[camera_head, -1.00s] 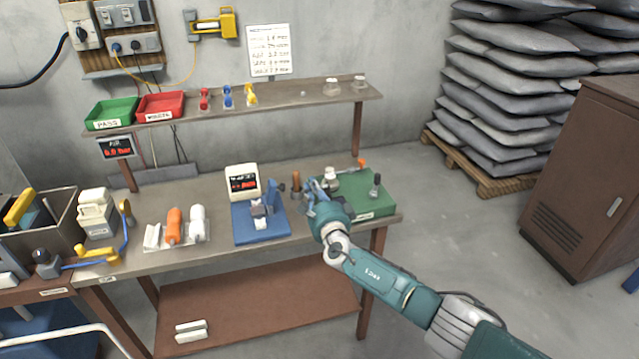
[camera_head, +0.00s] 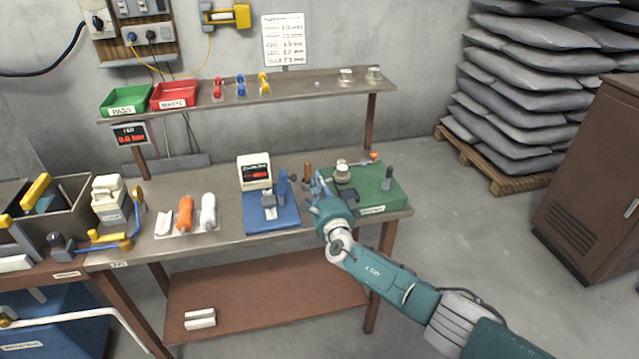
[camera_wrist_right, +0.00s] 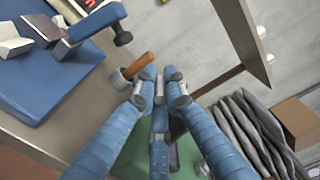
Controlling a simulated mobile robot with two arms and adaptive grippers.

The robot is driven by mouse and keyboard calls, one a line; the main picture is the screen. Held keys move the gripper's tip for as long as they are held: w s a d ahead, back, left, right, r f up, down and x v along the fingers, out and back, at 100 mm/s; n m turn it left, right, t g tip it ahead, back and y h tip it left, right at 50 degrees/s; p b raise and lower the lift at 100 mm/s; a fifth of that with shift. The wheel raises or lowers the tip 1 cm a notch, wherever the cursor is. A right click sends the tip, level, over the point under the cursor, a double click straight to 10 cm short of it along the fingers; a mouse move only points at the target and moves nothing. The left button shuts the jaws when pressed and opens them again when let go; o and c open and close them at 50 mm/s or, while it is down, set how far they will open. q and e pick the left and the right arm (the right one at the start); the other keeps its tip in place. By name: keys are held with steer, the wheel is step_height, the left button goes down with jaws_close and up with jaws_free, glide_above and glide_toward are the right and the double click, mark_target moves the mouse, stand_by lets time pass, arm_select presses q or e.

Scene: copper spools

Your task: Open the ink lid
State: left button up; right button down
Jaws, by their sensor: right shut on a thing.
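My right gripper (camera_head: 317,180) is low over the left part of the green board (camera_head: 375,206). In the right wrist view its blue fingers (camera_wrist_right: 158,85) are drawn together; what they hold is hidden between them. A pale jar-like thing with a grey top (camera_head: 343,171) stands on the board just right of the gripper. I cannot tell for sure which thing is the ink lid. A brown handle (camera_head: 307,171) stands left of the fingers and shows close to them in the wrist view (camera_wrist_right: 136,66). My left gripper is not in view.
A blue base with a blue lever (camera_head: 282,184) stands left of the gripper. A dark upright piece (camera_head: 387,180) and an orange knob (camera_head: 374,156) are at right. Small jars (camera_head: 374,73) stand on the shelf above.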

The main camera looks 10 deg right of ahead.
steer(key=c, duration=1.8)
jaws_free()
steer(key=shift+a, duration=0.25)
steer(key=shift+c, duration=0.2)
steer(key=shift+s, duration=0.1)
steer(key=shift+d, duration=0.1)
steer(key=shift+s+f, duration=0.2)
steer(key=shift+s, duration=0.25)
steer(key=s, duration=1.1)
steer(key=shift+d+r, duration=0.15)
steer(key=shift+r, duration=0.05)
